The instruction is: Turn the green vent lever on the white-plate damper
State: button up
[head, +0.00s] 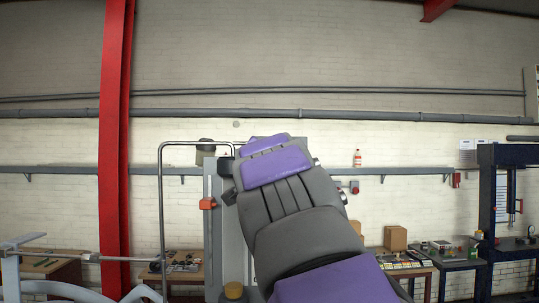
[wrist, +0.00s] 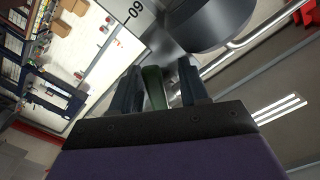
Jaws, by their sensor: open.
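In the wrist view, my gripper (wrist: 158,84) is open, with one dark finger on each side of a green lever (wrist: 153,88). The lever stands between the fingers, with narrow gaps seeming to show on both sides; I cannot tell whether either finger touches it. Beyond the fingertips is a white plate (wrist: 122,14) marked "09". Next to it is a large dark grey rounded body (wrist: 208,22). In the head view, my purple and grey arm hides the gripper, the lever and the plate.
In the head view, a grey upright panel (head: 214,250) stands just left of my arm, with an orange-red box (head: 207,203) on its edge. A bent grey pipe frame (head: 162,210) and a red column (head: 114,150) are further left. A blue press frame (head: 487,220) stands far right.

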jog(key=shift+w+d+r, duration=0.1)
jog(key=shift+w+d, duration=0.6)
jog(key=shift+w, duration=0.05)
jog(key=shift+a, duration=0.45)
jog(key=c, duration=0.6)
jog(key=shift+d, duration=0.1)
grip_shut()
